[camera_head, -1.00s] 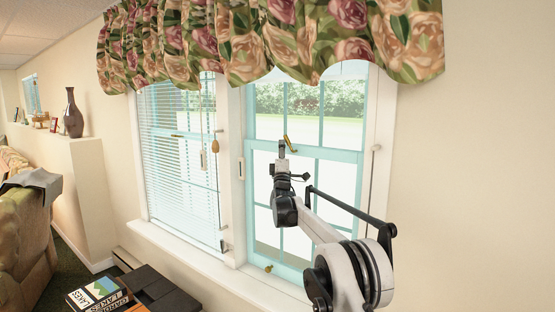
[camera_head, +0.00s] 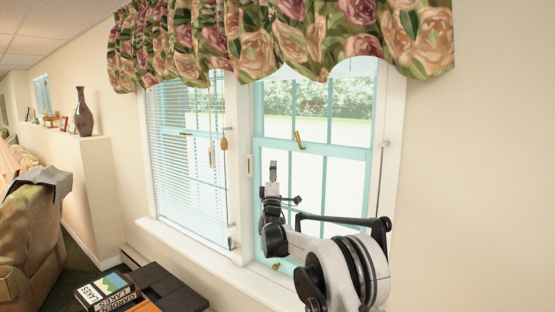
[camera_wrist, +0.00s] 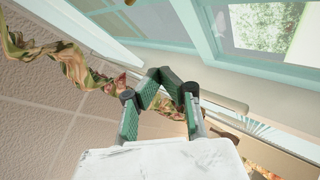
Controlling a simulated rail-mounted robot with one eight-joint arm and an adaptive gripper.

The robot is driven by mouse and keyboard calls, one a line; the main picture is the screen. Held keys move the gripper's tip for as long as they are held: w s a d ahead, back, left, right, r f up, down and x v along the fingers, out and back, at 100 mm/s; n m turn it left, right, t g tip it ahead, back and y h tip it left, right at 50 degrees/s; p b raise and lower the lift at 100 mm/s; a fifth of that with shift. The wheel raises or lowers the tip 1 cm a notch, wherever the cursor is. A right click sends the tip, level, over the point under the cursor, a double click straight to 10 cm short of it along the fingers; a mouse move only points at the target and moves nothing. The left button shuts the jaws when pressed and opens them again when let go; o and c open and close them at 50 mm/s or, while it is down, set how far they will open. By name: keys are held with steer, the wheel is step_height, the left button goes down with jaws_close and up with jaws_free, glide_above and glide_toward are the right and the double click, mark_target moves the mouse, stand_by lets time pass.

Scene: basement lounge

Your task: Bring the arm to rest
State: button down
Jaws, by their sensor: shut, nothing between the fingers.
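My gripper (camera_head: 273,168) points up in front of the right-hand window (camera_head: 330,180), with my arm bent below it. In the wrist view my gripper (camera_wrist: 168,76) shows its two green-padded fingers bent together at the tips, with nothing held between them. The wrist camera looks up past the fingers at the ceiling (camera_wrist: 40,110), the window frame (camera_wrist: 150,50) and the flowered valance (camera_wrist: 50,58). In the head view the gripper looks clear of the window latch (camera_head: 299,140).
A flowered valance (camera_head: 280,38) hangs above both windows. Blinds (camera_head: 185,165) cover the left window. Books (camera_head: 106,290) lie on a dark table (camera_head: 165,285) at the lower left, beside an armchair (camera_head: 30,235). A vase (camera_head: 83,112) stands on the ledge. The right wall is bare.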

steer(key=shift+s+a+f, duration=0.25)
steer(key=shift+s+f, duration=0.05)
steer(key=shift+f, duration=0.15)
steer(key=s+d+r+m+g+y, duration=0.25)
steer(key=s+d+r+g, duration=0.25)
steer(key=s+r, duration=0.3)
steer(key=s+d+m+g, duration=0.2)
steer(key=s+d, duration=0.1)
steer(key=s, duration=0.4)
steer(key=s+d+m+g, duration=0.2)
steer(key=s+d+g, duration=0.15)
steer(key=s, duration=0.35)
steer(key=s+d+f+m+g, duration=0.3)
steer(key=s+f, duration=0.5)
steer(key=s, duration=0.7)
steer(key=s+d+f+m+g+h, duration=0.1)
steer(key=s+d+f+m+g, duration=0.2)
steer(key=s+f, duration=0.5)
steer(key=s+d+f+m+g+h, duration=0.1)
steer(key=s+d+f+m+g, duration=0.2)
steer(key=s, duration=2)
step_height(320, 180, down, 6)
steer(key=shift+d+r+m, duration=0.1)
steer(key=shift+d+m, duration=0.8)
steer(key=shift+m, duration=0.15)
